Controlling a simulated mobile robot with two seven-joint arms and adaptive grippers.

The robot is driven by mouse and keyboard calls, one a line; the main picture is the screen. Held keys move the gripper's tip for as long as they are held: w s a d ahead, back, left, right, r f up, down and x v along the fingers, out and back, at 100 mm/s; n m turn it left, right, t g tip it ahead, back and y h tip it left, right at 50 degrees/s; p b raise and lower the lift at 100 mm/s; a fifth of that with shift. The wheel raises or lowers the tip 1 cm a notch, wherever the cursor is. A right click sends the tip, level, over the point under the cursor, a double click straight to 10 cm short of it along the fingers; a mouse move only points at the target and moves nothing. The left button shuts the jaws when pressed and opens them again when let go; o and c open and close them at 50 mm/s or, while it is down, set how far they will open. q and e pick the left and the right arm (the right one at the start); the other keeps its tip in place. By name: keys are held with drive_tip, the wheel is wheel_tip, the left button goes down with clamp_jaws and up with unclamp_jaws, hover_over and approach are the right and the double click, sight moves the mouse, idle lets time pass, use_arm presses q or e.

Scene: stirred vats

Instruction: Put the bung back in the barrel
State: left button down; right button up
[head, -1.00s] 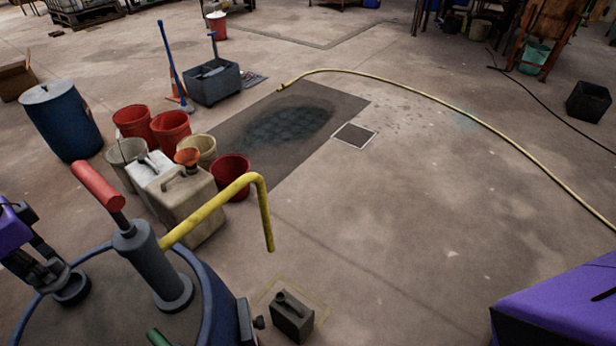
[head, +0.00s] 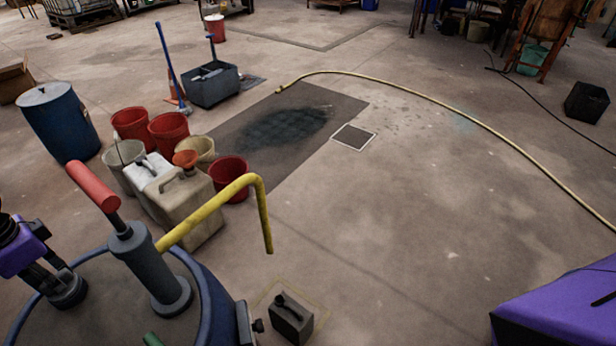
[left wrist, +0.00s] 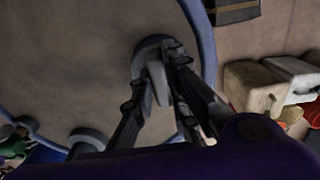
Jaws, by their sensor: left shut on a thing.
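The barrel (head: 105,325) is the dark-topped drum with a blue rim at the bottom left of the head view. Its top (left wrist: 75,60) fills the left of the left wrist view. My left gripper (head: 62,280) is over the left part of the barrel top. Its fingers, also in the left wrist view (left wrist: 160,85), are shut on a dark grey round bung (head: 70,294). The bung (left wrist: 150,48) is low at the barrel top, inside the rim. Fingers hide part of it, and I cannot tell whether it is seated. My right gripper is not in view.
A grey pump (head: 150,265) with a red handle and yellow spout stands on the barrel, right of my left gripper. Beyond are a beige jerrycan (head: 195,215), red buckets (head: 168,132) and a blue drum (head: 60,122). Open floor lies right, crossed by a yellow hose (head: 440,100).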

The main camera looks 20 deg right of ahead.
use_arm(q)
drive_tip(key=shift+f, duration=0.15)
drive_tip(key=c, duration=1.7)
unclamp_jaws()
drive_tip(key=shift+c, duration=0.2)
wheel_tip(320, 180, up, 13)
drive_tip(key=shift+f, duration=0.2)
